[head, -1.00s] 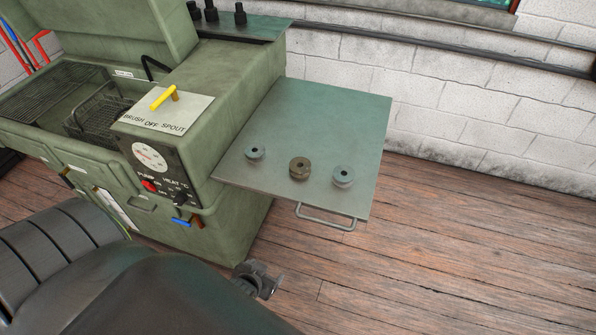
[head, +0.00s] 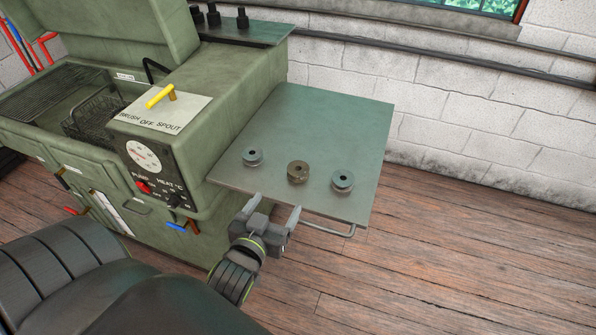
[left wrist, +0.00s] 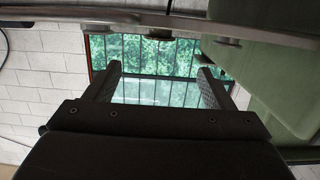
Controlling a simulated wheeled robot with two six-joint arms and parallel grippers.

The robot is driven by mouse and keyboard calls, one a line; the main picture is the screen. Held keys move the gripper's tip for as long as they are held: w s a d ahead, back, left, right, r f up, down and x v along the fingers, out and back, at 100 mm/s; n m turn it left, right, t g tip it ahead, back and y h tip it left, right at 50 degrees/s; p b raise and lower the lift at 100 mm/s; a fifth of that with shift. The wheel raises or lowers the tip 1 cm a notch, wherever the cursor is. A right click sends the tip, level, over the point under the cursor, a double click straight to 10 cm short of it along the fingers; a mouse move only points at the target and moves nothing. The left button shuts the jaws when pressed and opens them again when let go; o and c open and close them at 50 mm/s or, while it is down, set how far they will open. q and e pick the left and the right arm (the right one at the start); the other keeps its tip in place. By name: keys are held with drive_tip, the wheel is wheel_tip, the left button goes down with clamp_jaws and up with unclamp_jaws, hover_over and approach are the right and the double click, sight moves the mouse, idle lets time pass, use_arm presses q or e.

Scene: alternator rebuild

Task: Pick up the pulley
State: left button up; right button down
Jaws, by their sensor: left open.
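Three small round grooved pulleys stand in a row on the grey-green side shelf (head: 330,125): a grey one (head: 253,157) at left, a brownish one (head: 298,173) in the middle, a grey one (head: 343,182) at right. The pictures do not tell which one is meant. My left gripper (head: 273,208) is open and empty at the shelf's front edge, in front of the left and middle pulleys. In the left wrist view its spread fingers (left wrist: 158,70) have nothing between them but the distant window. Grey pulley-like shapes (left wrist: 228,42) show at the top there. My right gripper is not in view.
The green washing machine (head: 205,95) with its control panel stands left of the shelf. A bar handle (head: 330,229) runs along the shelf's front edge. A white brick wall (head: 470,120) is behind. The shelf's back half is bare.

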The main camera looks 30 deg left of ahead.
sight(297, 171)
use_arm(q)
drive_tip(key=x, duration=1.2)
drive_tip(key=shift+s+p, duration=0.1)
drive_tip(key=shift+p, duration=0.3)
drive_tip(key=shift+p+x, duration=0.45)
drive_tip(key=shift+x, duration=2.25)
drive_tip(key=shift+s, duration=0.1)
drive_tip(key=shift+c, duration=0.3)
drive_tip(key=c, duration=1.1)
wheel_tip(297, 171, up, 10)
drive_tip(key=shift+r+p, duration=0.1)
drive_tip(key=shift+p, duration=0.4)
drive_tip(key=shift+c, duration=0.2)
drive_tip(key=s+d+r+m+h, duration=0.2)
drive_tip(key=s+d+r+h, duration=0.1)
drive_tip(key=d+r, duration=1)
wheel_tip(297, 171, up, 3)
drive_tip(key=shift+s+d+f+m+t+h, duration=0.15)
drive_tip(key=shift+s+m+t+h, duration=0.15)
drive_tip(key=shift+s, duration=0.35)
